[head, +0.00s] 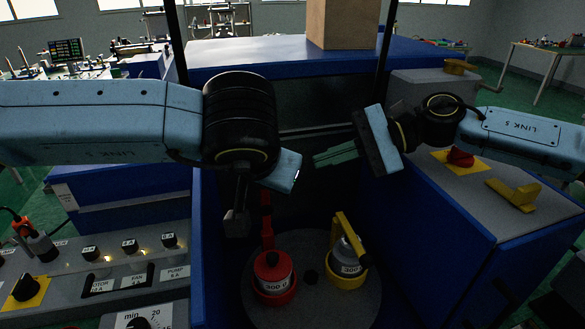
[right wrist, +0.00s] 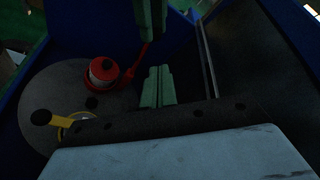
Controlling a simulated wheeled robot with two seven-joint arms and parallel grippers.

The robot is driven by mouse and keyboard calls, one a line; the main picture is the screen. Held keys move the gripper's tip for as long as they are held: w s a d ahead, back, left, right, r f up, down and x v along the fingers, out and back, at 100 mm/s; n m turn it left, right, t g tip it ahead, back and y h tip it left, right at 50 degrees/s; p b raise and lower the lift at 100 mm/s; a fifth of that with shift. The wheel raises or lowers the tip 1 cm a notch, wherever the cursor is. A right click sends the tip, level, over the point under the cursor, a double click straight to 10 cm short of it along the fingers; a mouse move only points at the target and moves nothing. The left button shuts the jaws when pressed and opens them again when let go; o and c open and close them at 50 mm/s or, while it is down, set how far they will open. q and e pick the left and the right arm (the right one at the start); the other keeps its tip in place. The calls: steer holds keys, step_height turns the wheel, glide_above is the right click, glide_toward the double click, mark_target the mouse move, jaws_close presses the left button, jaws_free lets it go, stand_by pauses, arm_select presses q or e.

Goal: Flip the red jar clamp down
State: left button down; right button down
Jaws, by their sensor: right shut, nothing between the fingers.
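The red jar (head: 273,278), labelled 300 g, stands on a round grey plate (head: 312,300) inside the blue enclosure. Its red clamp (head: 266,220) stands up behind the jar. In the right wrist view the clamp's bar (right wrist: 141,56) sticks out beside the red jar (right wrist: 103,71), clear of its lid. My right gripper (head: 318,160) is shut and empty, above and to the right of the clamp, not touching it; its green fingers (right wrist: 158,80) show in the right wrist view. My left gripper (head: 237,222) hangs to the left of the clamp; its jaw opening is not clear.
A second jar (head: 348,262) with a yellow base and yellow clamp (head: 346,232) stands right of the red one. Blue enclosure walls (head: 208,265) bound the space. A switch panel (head: 125,275) lies at left, and a cabinet with a red knob (head: 460,158) at right.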

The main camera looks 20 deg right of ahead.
mark_target(265, 205)
arm_select(q)
steer(key=shift+w+r, duration=0.1)
arm_select(e)
steer(key=x, duration=0.9)
steer(key=shift+a, duration=0.35)
steer(key=shift+f, duration=0.1)
